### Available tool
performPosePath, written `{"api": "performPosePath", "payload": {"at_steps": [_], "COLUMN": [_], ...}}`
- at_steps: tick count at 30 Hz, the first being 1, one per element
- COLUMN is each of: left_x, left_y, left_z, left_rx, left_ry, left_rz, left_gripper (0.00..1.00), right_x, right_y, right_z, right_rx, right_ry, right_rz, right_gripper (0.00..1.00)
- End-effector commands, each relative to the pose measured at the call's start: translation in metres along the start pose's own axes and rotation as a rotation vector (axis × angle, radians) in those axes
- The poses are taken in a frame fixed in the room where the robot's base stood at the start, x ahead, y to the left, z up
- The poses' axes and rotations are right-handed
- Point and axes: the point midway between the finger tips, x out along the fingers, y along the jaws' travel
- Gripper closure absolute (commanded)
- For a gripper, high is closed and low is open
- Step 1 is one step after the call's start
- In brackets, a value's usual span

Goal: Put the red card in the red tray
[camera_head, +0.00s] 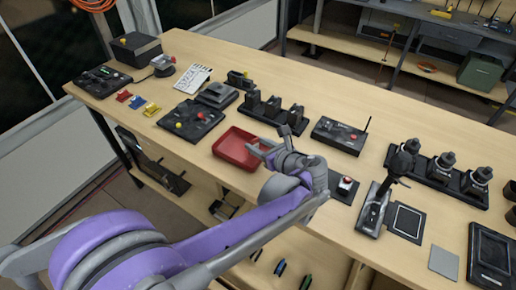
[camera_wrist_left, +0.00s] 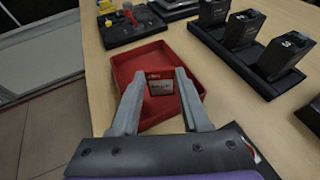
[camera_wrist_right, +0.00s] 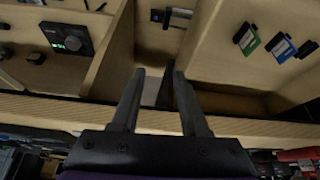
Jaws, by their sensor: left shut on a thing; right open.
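The red tray (camera_head: 228,158) lies on the table near its front edge, left of my left gripper (camera_head: 268,150). In the left wrist view the tray (camera_wrist_left: 125,65) is just beyond my left fingertips (camera_wrist_left: 160,75). My left gripper is shut on a small card with a red edge and a dark labelled face, the red card (camera_wrist_left: 161,86), held over the tray. Whether it touches the tray floor I cannot tell. My right gripper (camera_wrist_right: 152,75) is open and empty, facing a wooden shelf; it is not in the head view.
Small red, blue and yellow pieces (camera_head: 137,102) lie at the table's left. A black panel with knobs (camera_head: 192,121) is behind the tray, and a rack of black batteries (camera_head: 272,110) is to its right. In the right wrist view, several coloured cards (camera_wrist_right: 281,46) sit on the shelf.

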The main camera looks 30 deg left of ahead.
Motion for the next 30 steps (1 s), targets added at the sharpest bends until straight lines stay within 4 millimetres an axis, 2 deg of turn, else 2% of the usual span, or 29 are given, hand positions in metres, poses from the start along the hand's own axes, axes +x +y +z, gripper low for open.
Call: {"api": "performPosePath", "payload": {"at_steps": [3, 15, 16, 20, 30], "left_x": [0.0050, 0.0070, 0.0066, 0.0064, 0.0053], "left_y": [0.0001, 0.0003, 0.0002, 0.0002, 0.0002], "left_z": [-0.0118, -0.0167, -0.0159, -0.0153, -0.0127], "left_rx": [0.000, 0.000, 0.000, 0.000, 0.000], "left_ry": [0.000, 0.000, 0.000, 0.000, 0.000], "left_rz": [0.000, 0.000, 0.000, 0.000, 0.000], "left_gripper": [1.00, 1.00, 0.49, 0.25, 0.24], "right_x": [0.0021, 0.0050, 0.0043, 0.0039, 0.0020], "right_y": [0.0000, 0.0000, 0.0000, 0.0000, 0.0000], "right_z": [0.0012, 0.0030, 0.0026, 0.0024, 0.0012], "right_rx": [0.000, 0.000, 0.000, 0.000, 0.000], "right_ry": [-0.001, -0.002, -0.002, -0.001, -0.001], "right_rz": [0.000, 0.000, 0.000, 0.000, 0.000], "right_gripper": [0.55, 0.55, 0.55, 0.55, 0.55]}}
